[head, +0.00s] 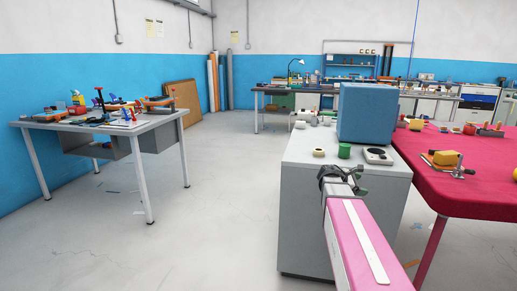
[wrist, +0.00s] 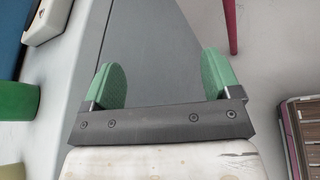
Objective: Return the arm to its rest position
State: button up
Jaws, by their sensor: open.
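My gripper (head: 344,180) is at the end of my pink arm, at the front of the grey cabinet in the head view. In the wrist view my gripper (wrist: 163,80) shows two green pads spread wide apart with nothing between them. Behind the gap is the grey cabinet (wrist: 150,45), partly hidden by the pads. In the head view the cabinet (head: 300,215) carries a green cylinder (head: 344,151) just behind the gripper. The cylinder also shows at the left of the wrist view (wrist: 18,101), apart from the pads.
A blue box (head: 366,113), a white device with a dark dial (head: 378,155) and a beige round piece (head: 319,152) are on the cabinet. A red-covered table (head: 440,190) stands close on the right. A workbench (head: 160,122) stands left, with clear floor (head: 220,190) between.

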jog(key=s+a+f+m+g+y, duration=0.1)
jog(key=s+a+f+m+y, duration=0.5)
jog(key=s+a+f, duration=0.3)
jog(key=s+a+f+m+g+y, duration=0.1)
jog(key=s+a+f+m+y, duration=0.6)
jog(key=a+f, duration=0.5)
jog(key=s+a+m, duration=0.1)
jog(key=a, duration=0.2)
jog(key=shift+s+m, duration=0.4)
jog(key=shift+a, duration=0.1)
